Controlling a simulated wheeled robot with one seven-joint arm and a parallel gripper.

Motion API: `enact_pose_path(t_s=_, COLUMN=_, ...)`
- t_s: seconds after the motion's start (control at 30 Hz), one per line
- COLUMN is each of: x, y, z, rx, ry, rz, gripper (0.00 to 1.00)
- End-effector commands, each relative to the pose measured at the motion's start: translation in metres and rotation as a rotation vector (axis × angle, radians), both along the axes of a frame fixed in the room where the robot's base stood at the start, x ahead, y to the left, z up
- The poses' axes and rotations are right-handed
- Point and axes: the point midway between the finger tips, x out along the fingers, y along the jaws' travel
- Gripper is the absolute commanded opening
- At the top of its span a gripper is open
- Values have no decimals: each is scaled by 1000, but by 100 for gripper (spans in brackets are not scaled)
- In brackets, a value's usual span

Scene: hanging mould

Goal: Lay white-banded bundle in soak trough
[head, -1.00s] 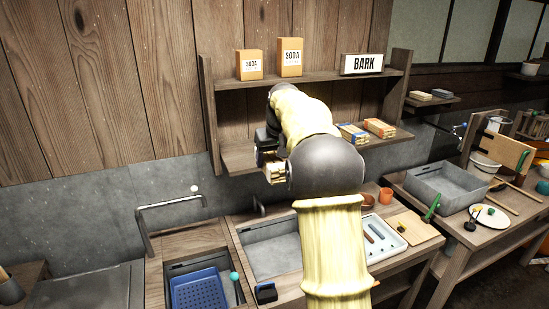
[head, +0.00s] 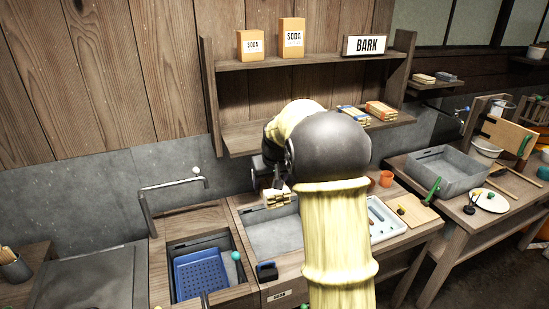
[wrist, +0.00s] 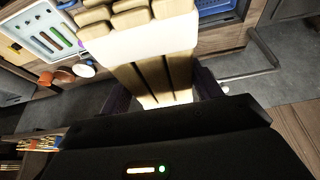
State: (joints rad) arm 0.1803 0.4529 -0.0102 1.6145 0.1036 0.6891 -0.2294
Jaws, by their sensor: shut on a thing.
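My gripper (head: 272,184) is shut on the white-banded bundle (head: 278,198), a pack of pale sticks with a wide white band. In the wrist view the bundle (wrist: 150,45) is gripped between my dark fingers (wrist: 163,88), its sticks pointing away from the palm. In the head view the soak trough (head: 272,237) is a grey sunken basin in the bench, with a small label on the bench front below it. The bundle is in the air, over the trough's back edge in the picture. My forearm hides the trough's right side.
A blue perforated basket (head: 200,280) sits in the sink left of the trough, near a tap (head: 150,205). A shelf (head: 240,140) with blue-banded (head: 353,114) and orange-banded bundles (head: 381,110) is above. A white tray (head: 388,225) is right.

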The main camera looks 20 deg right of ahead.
Motion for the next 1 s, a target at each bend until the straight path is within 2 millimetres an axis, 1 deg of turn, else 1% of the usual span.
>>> enact_pose_path(t_s=0.03, x=-7, y=11, z=-21, rx=2, ry=8, rz=8, gripper=37)
enact_pose_path(t_s=0.07, x=-11, y=15, z=-33, rx=2, ry=9, rz=11, gripper=37)
enact_pose_path(t_s=0.1, x=-16, y=21, z=-49, rx=3, ry=9, rz=12, gripper=37)
enact_pose_path(t_s=0.17, x=-25, y=30, z=-76, rx=3, ry=12, rz=15, gripper=37)
enact_pose_path(t_s=0.2, x=-31, y=35, z=-94, rx=2, ry=13, rz=17, gripper=37)
enact_pose_path(t_s=0.27, x=-40, y=44, z=-121, rx=3, ry=14, rz=18, gripper=37)
enact_pose_path(t_s=0.3, x=-46, y=49, z=-139, rx=2, ry=14, rz=19, gripper=37)
enact_pose_path(t_s=0.37, x=-55, y=58, z=-167, rx=3, ry=15, rz=20, gripper=37)
enact_pose_path(t_s=0.4, x=-61, y=63, z=-185, rx=3, ry=16, rz=20, gripper=37)
enact_pose_path(t_s=0.47, x=-70, y=72, z=-212, rx=2, ry=15, rz=23, gripper=37)
enact_pose_path(t_s=0.5, x=-75, y=77, z=-229, rx=2, ry=15, rz=23, gripper=37)
enact_pose_path(t_s=0.6, x=-85, y=87, z=-261, rx=1, ry=10, rz=25, gripper=37)
enact_pose_path(t_s=0.7, x=-89, y=93, z=-278, rx=1, ry=5, rz=25, gripper=37)
enact_pose_path(t_s=0.77, x=-90, y=95, z=-283, rx=1, ry=2, rz=24, gripper=37)
enact_pose_path(t_s=1.0, x=-90, y=96, z=-284, rx=0, ry=-1, rz=25, gripper=37)
